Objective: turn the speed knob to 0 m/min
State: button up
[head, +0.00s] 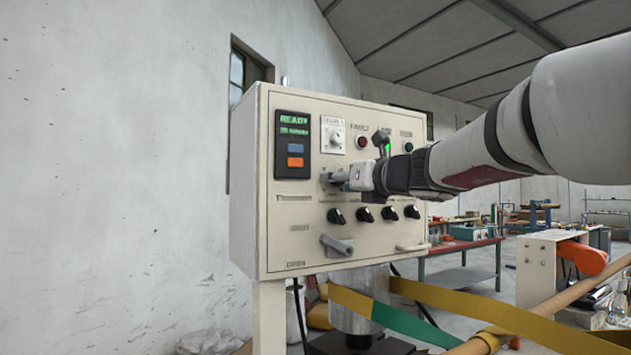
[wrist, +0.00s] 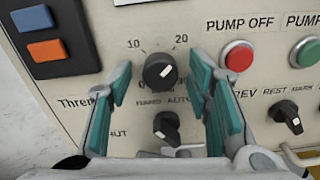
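The speed knob (wrist: 159,72) is black and round with a white pointer mark, on the cream control panel (head: 290,235). The wrist view shows "10" at its upper left and "20" at its upper right. The white mark slants toward the upper right, toward the 20 side. My gripper (wrist: 161,70) is open, with one teal-padded finger on each side of the knob and a visible gap to each. In the head view my gripper (head: 338,178) is at the panel and hides the knob.
A black HAND/AUTO selector (wrist: 167,127) sits close below the knob. A red PUMP OFF button (wrist: 238,57) and a green button (wrist: 306,54) are to the right. A grey lever handle (head: 338,245) sticks out low on the panel. Yellow-green strap (head: 405,325) runs below.

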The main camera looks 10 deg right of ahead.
grip_shut()
jog(key=shift+b, duration=0.3)
jog(key=shift+n+b, duration=11.2)
jog(key=shift+n, duration=6.7)
